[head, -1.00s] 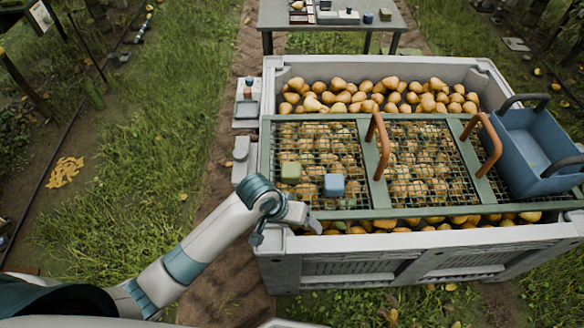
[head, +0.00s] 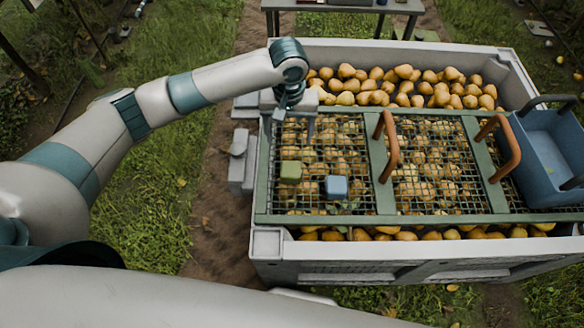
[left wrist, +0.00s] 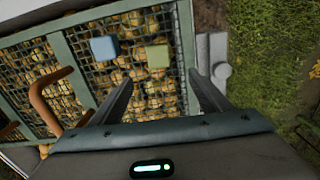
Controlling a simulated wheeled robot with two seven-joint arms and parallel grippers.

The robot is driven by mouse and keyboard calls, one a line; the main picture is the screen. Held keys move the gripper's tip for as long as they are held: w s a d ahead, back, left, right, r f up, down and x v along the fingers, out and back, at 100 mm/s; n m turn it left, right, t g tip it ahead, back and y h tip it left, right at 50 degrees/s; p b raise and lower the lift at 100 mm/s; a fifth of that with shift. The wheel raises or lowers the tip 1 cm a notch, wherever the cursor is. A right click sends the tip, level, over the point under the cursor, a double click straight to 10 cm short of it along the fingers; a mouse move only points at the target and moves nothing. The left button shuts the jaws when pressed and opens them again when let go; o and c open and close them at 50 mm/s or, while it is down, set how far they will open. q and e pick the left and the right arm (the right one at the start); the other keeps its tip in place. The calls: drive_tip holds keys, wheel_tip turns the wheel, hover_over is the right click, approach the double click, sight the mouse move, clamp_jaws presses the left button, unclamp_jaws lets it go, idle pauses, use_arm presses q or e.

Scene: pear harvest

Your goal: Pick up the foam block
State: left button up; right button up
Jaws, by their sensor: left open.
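Two small blocks rest on the wire mesh over the pear bin: an olive-green one (head: 290,172) and a blue one (head: 336,187) to its right. I cannot tell by look which is the foam block. My left gripper (head: 291,125) points down above the left part of the mesh, beyond the green block, open and empty. In the left wrist view, the green block (left wrist: 157,55) shows ahead between the open fingers (left wrist: 160,82), apart from them; the blue block (left wrist: 104,48) is to its left. My right gripper is out of view.
The green mesh frame (head: 384,205) lies across the pale bin (head: 300,250) full of pears. Two orange-brown handles (head: 388,148) (head: 508,146) rise from it. A blue tote (head: 545,150) stands at the right. A table (head: 345,6) is at the back.

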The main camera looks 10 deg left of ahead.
use_arm(q)
drive_tip(key=p, duration=0.2)
hover_over(291, 169)
drive_tip(key=f, duration=1)
drive_tip(key=shift+w+a+f, duration=0.1)
drive_tip(key=shift+a+f, duration=0.15)
drive_tip(key=shift+f, duration=0.85)
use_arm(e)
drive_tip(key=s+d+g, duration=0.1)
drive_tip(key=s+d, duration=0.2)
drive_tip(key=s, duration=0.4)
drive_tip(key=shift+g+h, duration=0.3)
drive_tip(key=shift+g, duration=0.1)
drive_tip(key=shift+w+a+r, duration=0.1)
use_arm(q)
drive_tip(key=shift+d+f+p, duration=0.15)
drive_tip(key=shift+f+p, duration=0.15)
drive_tip(key=shift+f, duration=0.35)
drive_tip(key=shift+d+f+p, duration=0.1)
drive_tip(key=shift+f+p, duration=0.2)
drive_tip(key=shift+f, duration=1.65)
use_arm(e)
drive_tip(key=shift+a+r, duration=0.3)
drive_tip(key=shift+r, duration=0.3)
